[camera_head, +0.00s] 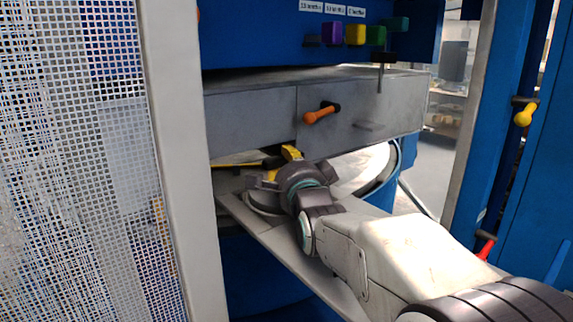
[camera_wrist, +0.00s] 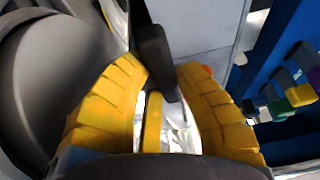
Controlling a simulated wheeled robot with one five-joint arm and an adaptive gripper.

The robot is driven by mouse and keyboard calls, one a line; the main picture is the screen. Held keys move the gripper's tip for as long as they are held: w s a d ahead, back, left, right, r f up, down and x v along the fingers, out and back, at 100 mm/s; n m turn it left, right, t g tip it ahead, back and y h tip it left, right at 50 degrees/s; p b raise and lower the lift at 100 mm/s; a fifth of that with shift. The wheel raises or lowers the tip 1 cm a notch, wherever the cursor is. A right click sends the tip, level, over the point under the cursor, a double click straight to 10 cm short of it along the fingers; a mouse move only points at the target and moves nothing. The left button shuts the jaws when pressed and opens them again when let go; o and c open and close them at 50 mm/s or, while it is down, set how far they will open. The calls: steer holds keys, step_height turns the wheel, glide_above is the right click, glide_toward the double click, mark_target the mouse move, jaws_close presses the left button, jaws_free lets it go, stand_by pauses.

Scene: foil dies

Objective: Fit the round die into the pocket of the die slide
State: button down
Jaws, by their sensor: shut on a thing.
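My gripper (camera_head: 291,156) reaches in under the grey front panel of the press. In the wrist view, the yellow fingers of my gripper (camera_wrist: 163,72) are closed around a dark bar (camera_wrist: 155,48), which passes between the fingertips. A narrow yellow strip (camera_wrist: 152,122) shows between the fingers nearer the palm. A pale round surface (camera_head: 368,170) lies behind my wrist under the panel, partly hidden by my arm. A large dark grey rounded shape (camera_wrist: 45,85) fills the left of the wrist view. I cannot tell which part is the round die, and the pocket is not visible.
The grey panel (camera_head: 240,118) with an orange handle (camera_head: 320,114) hangs low over my gripper. A grey ledge (camera_head: 290,262) runs below my wrist. A white post and mesh guard (camera_head: 85,160) stand left. Blue frame posts with a yellow knob (camera_head: 525,115) stand right.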

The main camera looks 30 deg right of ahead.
steer(key=shift+b, duration=0.4)
steer(key=c, duration=1.4)
jaws_free()
steer(key=shift+f, duration=0.3)
steer(key=o, duration=0.3)
steer(key=shift+r, duration=0.1)
steer(key=shift+o, duration=0.2)
steer(key=shift+r, duration=0.1)
steer(key=shift+r, duration=0.1)
